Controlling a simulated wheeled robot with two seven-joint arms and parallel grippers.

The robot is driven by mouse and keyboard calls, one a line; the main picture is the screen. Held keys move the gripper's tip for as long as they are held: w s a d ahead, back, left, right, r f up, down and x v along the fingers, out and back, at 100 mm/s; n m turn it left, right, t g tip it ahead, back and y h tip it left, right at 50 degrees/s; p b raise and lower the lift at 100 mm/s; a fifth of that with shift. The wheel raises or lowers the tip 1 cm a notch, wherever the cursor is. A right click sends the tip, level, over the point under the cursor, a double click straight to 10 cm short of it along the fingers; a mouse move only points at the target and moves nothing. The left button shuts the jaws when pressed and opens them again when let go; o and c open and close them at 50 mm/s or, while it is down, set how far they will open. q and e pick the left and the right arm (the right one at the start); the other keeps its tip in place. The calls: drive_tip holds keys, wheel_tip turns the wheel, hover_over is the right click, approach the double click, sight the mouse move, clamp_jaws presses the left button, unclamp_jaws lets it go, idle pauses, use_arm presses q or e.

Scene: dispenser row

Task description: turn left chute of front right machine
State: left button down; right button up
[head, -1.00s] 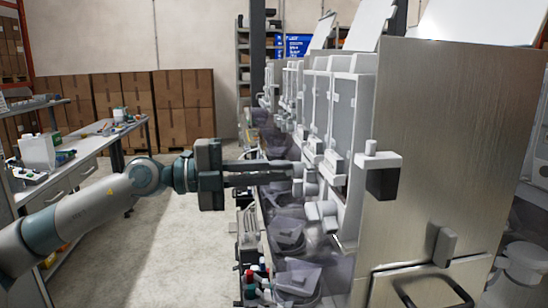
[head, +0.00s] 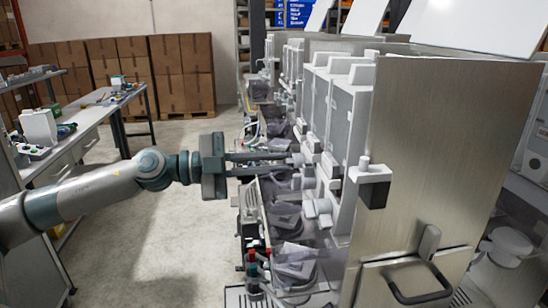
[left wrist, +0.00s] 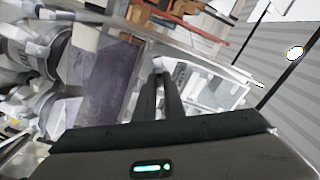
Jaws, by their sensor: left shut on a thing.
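The front right machine (head: 347,135) is the near white dispenser unit beside a brushed metal panel on the right of the head view. Grey-white chutes stick out from its front; a near chute (head: 318,207) is clear of my fingers. My left gripper (head: 296,162) reaches in level from the left, its two long dark fingers shut on a small grey-white chute part (head: 297,159) farther along the row. The fingertips partly hide that part. In the left wrist view the dark fingers (left wrist: 163,75) lie close together with a pale piece at their tips. My right gripper is out of view.
Clear dark-tinted bins (head: 286,214) sit just below the chutes. A metal panel with a black handle (head: 420,290) closes off the near right. A workbench (head: 90,118) stands at the left, cardboard boxes (head: 180,75) at the back. The floor between is free.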

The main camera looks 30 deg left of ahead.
use_arm(q)
drive_tip(key=c, duration=1.8)
unclamp_jaws()
drive_tip(key=shift+c, duration=0.2)
